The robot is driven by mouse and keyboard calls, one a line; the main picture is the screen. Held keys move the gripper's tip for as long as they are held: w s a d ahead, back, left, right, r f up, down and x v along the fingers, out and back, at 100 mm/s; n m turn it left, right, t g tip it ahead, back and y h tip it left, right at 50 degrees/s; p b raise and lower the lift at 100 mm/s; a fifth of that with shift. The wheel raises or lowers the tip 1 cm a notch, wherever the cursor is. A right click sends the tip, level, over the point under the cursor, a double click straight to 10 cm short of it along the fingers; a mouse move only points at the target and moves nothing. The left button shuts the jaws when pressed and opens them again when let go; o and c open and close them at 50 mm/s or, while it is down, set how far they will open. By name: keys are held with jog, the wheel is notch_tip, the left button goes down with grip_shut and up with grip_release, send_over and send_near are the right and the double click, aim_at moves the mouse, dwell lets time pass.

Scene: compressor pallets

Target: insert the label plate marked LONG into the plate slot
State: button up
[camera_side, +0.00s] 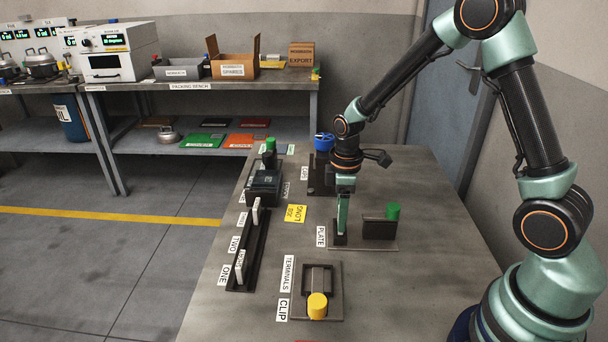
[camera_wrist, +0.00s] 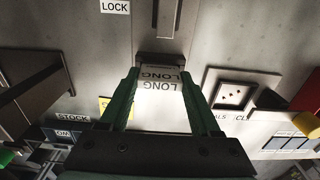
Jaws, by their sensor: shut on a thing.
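My gripper (camera_side: 341,226) points down over the plate station, and it also shows in the wrist view (camera_wrist: 160,82). Its green fingers are shut on a pale label plate (camera_wrist: 160,76) marked LONG, one finger on each side. The far end of the plate meets the dark plate slot block (camera_wrist: 160,58). I cannot tell how deep the plate sits in it. In the side view the fingertips are just above or at the small dark slot block (camera_side: 341,239), beside the PLATE sign (camera_side: 321,237). The plate is hidden there.
A dark block (camera_side: 379,230) with a green knob (camera_side: 393,210) stands right of the gripper. A yellow LONG card (camera_side: 295,213) lies to the left. The terminals fixture with a yellow knob (camera_side: 317,305) is in front. A long rack (camera_side: 248,250) stands at the table's left edge.

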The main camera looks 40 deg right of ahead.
jog(key=shift+f, duration=1)
jog(key=o, duration=1.4)
jog(key=shift+r, duration=0.15)
notch_tip(320, 180, up, 12)
jog(key=shift+f, duration=0.1)
jog(key=s+a+r+m+t, duration=0.1)
jog(key=s+r+m+t, duration=0.1)
jog(key=s+r+m, duration=0.1)
jog(key=s+a+r+m+t, duration=0.1)
jog(key=s+r+m, duration=0.2)
jog(key=s, duration=0.1)
jog(key=s+a+r+m+t, duration=0.1)
jog(key=s+r+m+t, duration=0.1)
jog(key=s+r+m, duration=0.1)
jog(key=shift+s+r+t, duration=0.3)
jog(key=shift+s+r, duration=0.25)
